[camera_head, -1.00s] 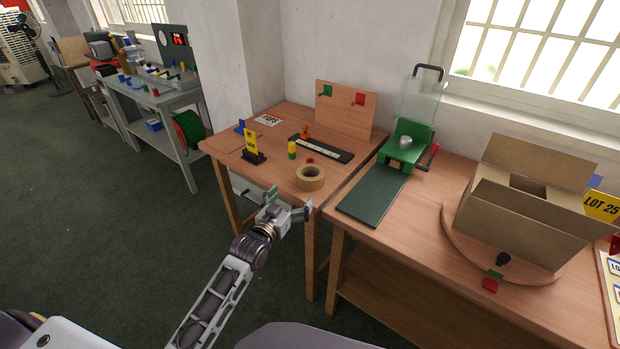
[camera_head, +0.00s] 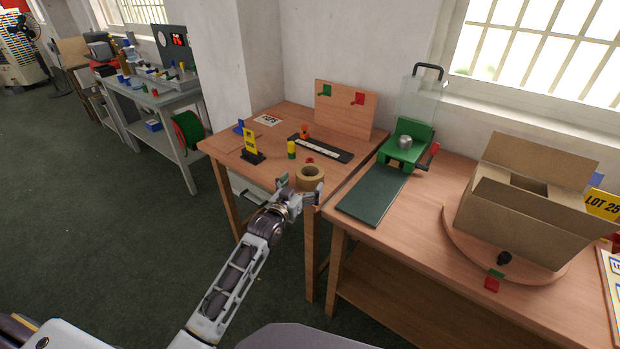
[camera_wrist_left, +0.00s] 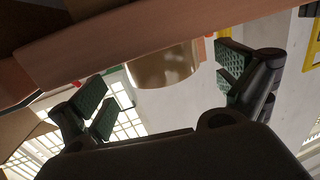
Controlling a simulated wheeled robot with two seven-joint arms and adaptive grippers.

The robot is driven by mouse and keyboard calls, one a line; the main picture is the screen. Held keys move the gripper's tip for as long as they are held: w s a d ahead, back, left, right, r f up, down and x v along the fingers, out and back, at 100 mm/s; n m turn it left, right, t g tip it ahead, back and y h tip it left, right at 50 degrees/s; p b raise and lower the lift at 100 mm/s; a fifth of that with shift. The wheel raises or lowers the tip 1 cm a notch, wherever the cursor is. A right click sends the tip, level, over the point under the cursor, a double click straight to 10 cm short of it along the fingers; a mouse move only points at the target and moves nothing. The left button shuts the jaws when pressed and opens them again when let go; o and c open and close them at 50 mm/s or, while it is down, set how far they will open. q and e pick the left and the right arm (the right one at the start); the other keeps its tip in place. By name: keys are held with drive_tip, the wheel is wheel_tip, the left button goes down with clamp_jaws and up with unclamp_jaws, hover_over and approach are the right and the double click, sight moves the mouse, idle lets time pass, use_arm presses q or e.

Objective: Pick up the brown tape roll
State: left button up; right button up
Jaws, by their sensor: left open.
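The brown tape roll (camera_head: 310,178) lies flat near the front edge of the small wooden table (camera_head: 271,168). My left gripper (camera_head: 300,190) is open at that front edge, just in front of the roll. In the left wrist view the roll (camera_wrist_left: 165,68) shows beyond and between the two spread green-padded fingertips (camera_wrist_left: 163,88). No finger appears closed on it. The lower part of the roll is partly hidden by my gripper in the head view. My right gripper is not in view.
A yellow and black cylinder (camera_head: 291,149), a yellow sign (camera_head: 250,145) and a black strip (camera_head: 320,148) sit behind the roll. To the right, a second table holds a green press (camera_head: 406,143), a dark mat (camera_head: 371,196) and a cardboard box (camera_head: 528,205).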

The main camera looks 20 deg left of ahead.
use_arm(q)
drive_tip(key=shift+w+d, duration=0.1)
drive_tip(key=shift+w, duration=0.35)
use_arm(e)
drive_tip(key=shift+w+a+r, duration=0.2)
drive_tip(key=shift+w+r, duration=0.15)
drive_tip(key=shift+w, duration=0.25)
use_arm(q)
drive_tip(key=shift+w, duration=0.1)
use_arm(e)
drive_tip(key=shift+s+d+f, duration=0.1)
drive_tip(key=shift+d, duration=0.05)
